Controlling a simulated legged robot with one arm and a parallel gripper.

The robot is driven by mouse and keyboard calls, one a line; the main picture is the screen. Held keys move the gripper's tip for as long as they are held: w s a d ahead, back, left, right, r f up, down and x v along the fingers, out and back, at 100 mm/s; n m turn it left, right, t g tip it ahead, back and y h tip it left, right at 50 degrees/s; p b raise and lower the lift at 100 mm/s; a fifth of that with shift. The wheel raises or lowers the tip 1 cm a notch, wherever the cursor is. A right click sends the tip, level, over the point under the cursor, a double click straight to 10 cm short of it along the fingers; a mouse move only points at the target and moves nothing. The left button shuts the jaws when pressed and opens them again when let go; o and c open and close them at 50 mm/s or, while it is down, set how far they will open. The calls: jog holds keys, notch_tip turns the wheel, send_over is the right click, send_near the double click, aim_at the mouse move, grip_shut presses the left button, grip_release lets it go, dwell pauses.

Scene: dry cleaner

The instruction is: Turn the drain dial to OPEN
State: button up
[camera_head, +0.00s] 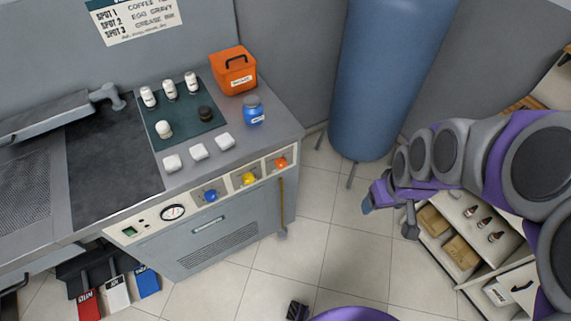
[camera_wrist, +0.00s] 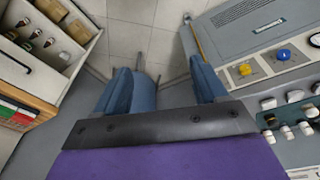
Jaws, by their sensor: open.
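Three dials sit in a row on the front panel of the grey cabinet (camera_head: 215,232): a blue dial (camera_head: 211,195), a yellow dial (camera_head: 249,178) and an orange dial (camera_head: 281,163). Their labels are too small to read, so I cannot tell which is the drain dial or how it is set. My gripper (camera_head: 368,206) is open and empty, to the right of the cabinet and apart from it. In the wrist view its blue fingers (camera_wrist: 163,85) are spread over floor. The yellow dial (camera_wrist: 245,69) and blue dial (camera_wrist: 284,55) show at right there; the orange one does not show.
A round gauge (camera_head: 172,212) is left of the dials. An orange box (camera_head: 233,72), a blue jar (camera_head: 253,111) and several white bottles stand on top. A tall blue cylinder (camera_head: 390,80) stands behind. A shelf unit (camera_head: 465,285) is at right. Floor before the cabinet is mostly clear.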

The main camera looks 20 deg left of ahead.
jog(key=w+a+f+n+t+y+p, duration=0.1)
jog(key=w+a+f+n+t+y, duration=0.15)
jog(key=w+a+f, duration=0.45)
jog(key=w+a+f+n+t+y+p, duration=0.1)
jog(key=w+a+f+n+y, duration=0.15)
jog(key=w+a+f, duration=0.45)
jog(key=n+t+y+p, duration=0.2)
jog(key=n+t+y, duration=0.2)
jog(key=n+t, duration=0.1)
send_near(282, 166)
jog(key=w+r, duration=0.1)
jog(key=s+d+f+n+t+y+p, duration=0.1)
jog(key=s+d+f+n+t+y, duration=0.15)
jog(key=s+d+f, duration=0.4)
jog(key=shift+m, duration=0.25)
jog(key=b+x, duration=0.2)
jog(key=x, duration=0.3)
jog(key=r+b+x, duration=0.1)
jog(key=b+x, duration=0.1)
jog(key=x, duration=0.3)
jog(key=r+b+x, duration=0.1)
jog(key=b+x, duration=0.1)
jog(key=x, duration=0.4)
jog(key=shift+s+a+r+b, duration=0.15)
jog(key=shift+a+b, duration=0.2)
jog(key=shift+b, duration=0.05)
jog(key=c, duration=1.1)
